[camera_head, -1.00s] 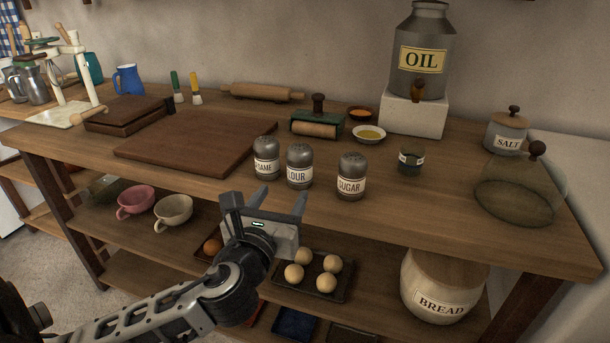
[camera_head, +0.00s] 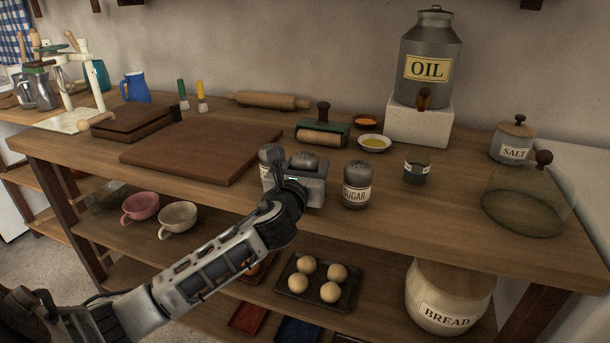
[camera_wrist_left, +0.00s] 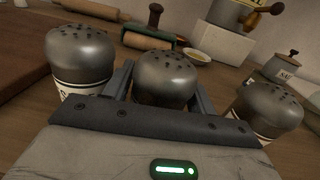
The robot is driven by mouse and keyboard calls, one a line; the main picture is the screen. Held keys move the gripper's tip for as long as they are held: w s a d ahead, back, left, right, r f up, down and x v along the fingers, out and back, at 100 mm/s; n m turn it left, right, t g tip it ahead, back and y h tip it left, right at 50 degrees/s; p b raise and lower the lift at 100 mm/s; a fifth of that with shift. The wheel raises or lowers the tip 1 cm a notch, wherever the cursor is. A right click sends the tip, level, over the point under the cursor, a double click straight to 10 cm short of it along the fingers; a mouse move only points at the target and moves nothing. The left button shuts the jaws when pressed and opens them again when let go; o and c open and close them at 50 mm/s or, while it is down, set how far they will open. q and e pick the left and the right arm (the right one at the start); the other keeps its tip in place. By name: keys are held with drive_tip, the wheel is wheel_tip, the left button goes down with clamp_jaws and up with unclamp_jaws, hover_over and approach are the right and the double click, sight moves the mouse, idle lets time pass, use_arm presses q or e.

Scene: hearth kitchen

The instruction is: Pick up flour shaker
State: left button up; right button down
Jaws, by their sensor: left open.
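The flour shaker (camera_head: 304,161) has a grey domed metal top with holes. It stands on the wooden counter between two similar shakers, and my left gripper (camera_head: 303,176) hides most of its body and label. In the left wrist view the flour shaker (camera_wrist_left: 166,78) is between the two open fingers of my left gripper (camera_wrist_left: 165,90). Whether either finger touches it cannot be told. The sesame shaker (camera_head: 268,155) stands close on its left, partly hidden. The sugar shaker (camera_head: 356,186) stands on its right. My right gripper is not in view.
A dark wooden board (camera_head: 185,150) lies left of the shakers. A green-framed roller (camera_head: 322,134), a small bowl (camera_head: 375,143) and a glass jar (camera_head: 417,167) are behind and to the right. Eggs on a tray (camera_head: 345,302) sit on the shelf below.

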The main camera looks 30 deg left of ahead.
use_arm(q)
drive_tip(key=shift+w, duration=0.2)
drive_tip(key=c, duration=0.7)
